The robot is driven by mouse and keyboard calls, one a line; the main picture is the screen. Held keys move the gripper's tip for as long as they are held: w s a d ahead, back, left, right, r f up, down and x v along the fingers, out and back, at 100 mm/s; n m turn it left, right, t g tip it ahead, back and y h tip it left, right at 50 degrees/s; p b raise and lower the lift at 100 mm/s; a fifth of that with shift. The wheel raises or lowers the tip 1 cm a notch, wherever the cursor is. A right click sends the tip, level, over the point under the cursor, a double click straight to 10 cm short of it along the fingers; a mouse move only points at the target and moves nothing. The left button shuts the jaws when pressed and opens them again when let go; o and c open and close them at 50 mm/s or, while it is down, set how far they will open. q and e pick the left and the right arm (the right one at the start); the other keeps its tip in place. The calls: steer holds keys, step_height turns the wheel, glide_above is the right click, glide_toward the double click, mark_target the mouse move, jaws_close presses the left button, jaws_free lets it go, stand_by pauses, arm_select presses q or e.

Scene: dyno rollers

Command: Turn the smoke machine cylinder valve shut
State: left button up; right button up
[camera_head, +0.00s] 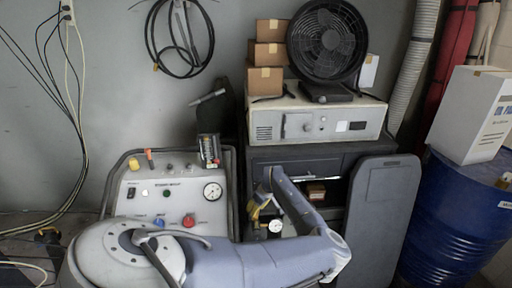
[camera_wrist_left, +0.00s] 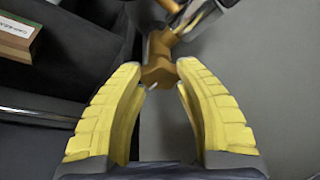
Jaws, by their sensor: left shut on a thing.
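The cylinder valve shows in the left wrist view as a brass-coloured fitting (camera_wrist_left: 157,72) with a metal stem and dark parts above it. The two yellow ribbed fingers of my left gripper (camera_wrist_left: 160,68) are closed on its sides, with their tips against the brass. In the head view my left gripper (camera_head: 262,209) is beside the low cabinet, just above and left of a small round gauge (camera_head: 275,226). My own arm link hides much of the valve and the cylinder there. My right gripper is in neither view.
A control panel (camera_head: 150,196) with knobs and a gauge stands left of the gripper. A dark cabinet (camera_head: 350,152) carries a beige machine (camera_head: 272,122), boxes and a black fan (camera_head: 327,42). A grey panel (camera_head: 385,215) and blue drum (camera_head: 450,220) stand to the right.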

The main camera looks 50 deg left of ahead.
arm_select(q)
steer(key=shift+s+a, duration=0.1)
steer(key=o, duration=1)
steer(key=shift+f, duration=0.1)
steer(key=o, duration=0.4)
steer(key=v, duration=1.2)
